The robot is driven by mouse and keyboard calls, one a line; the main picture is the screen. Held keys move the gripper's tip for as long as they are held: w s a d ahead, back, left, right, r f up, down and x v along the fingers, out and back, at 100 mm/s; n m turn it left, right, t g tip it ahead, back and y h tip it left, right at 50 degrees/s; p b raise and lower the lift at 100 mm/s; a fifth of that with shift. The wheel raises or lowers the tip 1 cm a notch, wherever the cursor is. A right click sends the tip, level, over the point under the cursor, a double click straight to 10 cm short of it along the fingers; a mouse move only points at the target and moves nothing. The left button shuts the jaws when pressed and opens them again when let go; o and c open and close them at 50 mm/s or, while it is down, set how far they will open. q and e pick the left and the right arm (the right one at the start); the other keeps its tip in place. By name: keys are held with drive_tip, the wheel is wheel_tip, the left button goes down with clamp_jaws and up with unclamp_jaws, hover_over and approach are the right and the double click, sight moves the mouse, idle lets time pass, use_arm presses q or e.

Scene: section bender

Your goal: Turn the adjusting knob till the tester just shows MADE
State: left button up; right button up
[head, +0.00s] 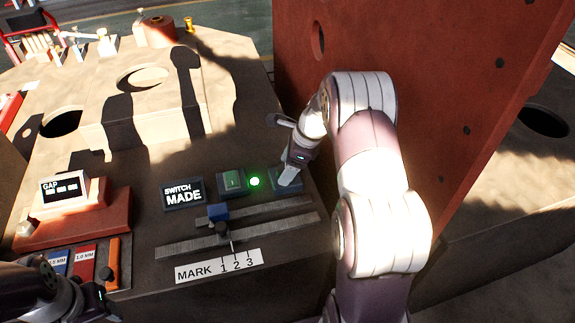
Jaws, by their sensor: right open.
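The tester display (183,193) reads SWITCH MADE. A small green lamp (254,181) beside it is lit. My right gripper (288,177) points down at a dark blue block (289,187) right of the lamp; it is open, and whether it touches the block cannot be told. A small black knob (222,228) sits on the slotted scale, its pointer near 2 on the MARK label (218,266). I cannot tell for sure whether this is the adjusting knob. My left gripper (97,301) is at the lower left, and its fingers are unclear.
A GAP readout (72,190) stands on a red base at the left. Gauge pieces (84,262) marked in MM lie below it. A green button box (231,184) and a blue slider (218,212) sit mid-panel. A tall red plate (420,60) rises behind my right arm.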

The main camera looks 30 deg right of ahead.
drive_tip(key=c, duration=1)
drive_tip(key=shift+c, duration=0.2)
drive_tip(key=shift+r, duration=0.1)
